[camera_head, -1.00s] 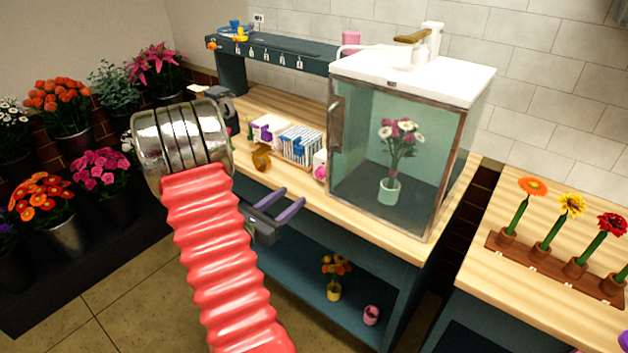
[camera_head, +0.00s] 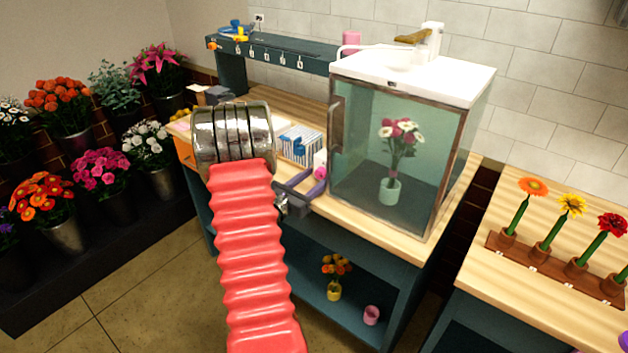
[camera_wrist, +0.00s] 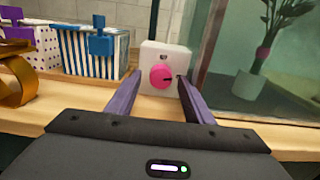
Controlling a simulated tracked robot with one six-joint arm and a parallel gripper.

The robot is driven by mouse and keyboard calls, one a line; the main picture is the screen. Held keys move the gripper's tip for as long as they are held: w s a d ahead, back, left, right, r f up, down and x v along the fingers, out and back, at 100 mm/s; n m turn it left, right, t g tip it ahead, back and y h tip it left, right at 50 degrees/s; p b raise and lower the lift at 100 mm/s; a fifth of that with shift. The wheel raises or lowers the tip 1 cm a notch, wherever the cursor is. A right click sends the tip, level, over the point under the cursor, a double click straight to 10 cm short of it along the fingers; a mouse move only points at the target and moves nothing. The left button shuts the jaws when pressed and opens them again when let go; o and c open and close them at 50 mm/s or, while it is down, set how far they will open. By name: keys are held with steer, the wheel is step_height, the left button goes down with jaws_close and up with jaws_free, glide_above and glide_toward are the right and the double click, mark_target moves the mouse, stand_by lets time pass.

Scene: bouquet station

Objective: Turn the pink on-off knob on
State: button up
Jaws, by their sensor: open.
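The pink on-off knob (camera_wrist: 161,76) is a round dial with a dark mark at its right side, on the front of a small white box (camera_wrist: 166,55) on the wooden counter. In the head view the knob (camera_head: 320,172) shows beside the glass cabinet, just beyond my fingers. My gripper (camera_wrist: 158,92) is open and empty. Its two purple fingers point at the box, with the knob between them in the wrist view. I cannot tell whether either finger touches the knob. In the head view my gripper (camera_head: 304,186) is at the counter's front edge.
The glass cabinet (camera_head: 395,150) with a flower vase stands close on the right. A blue-striped box (camera_wrist: 92,50) and a gold ribbon-like object (camera_wrist: 14,75) are on the left. A lower shelf (camera_head: 310,290) holds a small vase and a pink cup.

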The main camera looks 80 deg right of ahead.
steer(key=shift+c, duration=0.4)
steer(key=c, duration=1)
steer(key=shift+o, duration=0.2)
steer(key=shift+m, duration=1.2)
steer(key=shift+w, duration=0.1)
steer(key=o, duration=1)
steer(key=shift+o, duration=0.2)
